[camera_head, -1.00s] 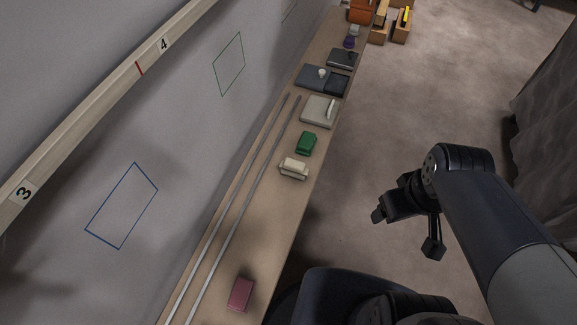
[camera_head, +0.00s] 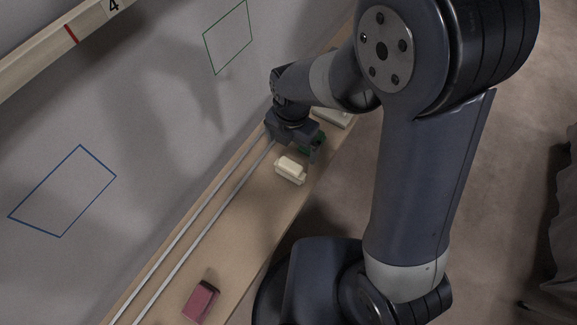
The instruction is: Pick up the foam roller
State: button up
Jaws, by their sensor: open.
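I cannot tell for certain which thing is the foam roller. A small cream piece with a rounded top (camera_head: 291,170) lies on the bench near its front edge. A pale tray (camera_head: 336,118) farther along shows only in part behind my arm; the slim whitish bar seen on it earlier is mostly hidden. My gripper (camera_head: 298,149) is open and points down low over the bench, just beyond the cream piece and beside a green block (camera_head: 318,142). The gripper partly covers the green block. I cannot tell whether the fingers touch anything.
The long narrow wooden bench (camera_head: 235,215) runs along the grey wall. Two thin metal rails (camera_head: 205,230) lie along its wall side. A pink block (camera_head: 201,302) lies at the near end. The bench between the pink block and the cream piece is clear apart from the rails.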

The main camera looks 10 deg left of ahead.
aim_at(290, 164)
notch_tip(290, 164, down, 11)
jog(key=shift+s+a+r+b, duration=0.1)
jog(key=shift+s+a+b, duration=0.05)
jog(key=shift+b, duration=0.35)
jog(key=c, duration=0.8)
jog(key=shift+c, duration=0.2)
notch_tip(290, 164, up, 10)
jog(key=shift+r+p, duration=0.1)
jog(key=shift+p, duration=0.5)
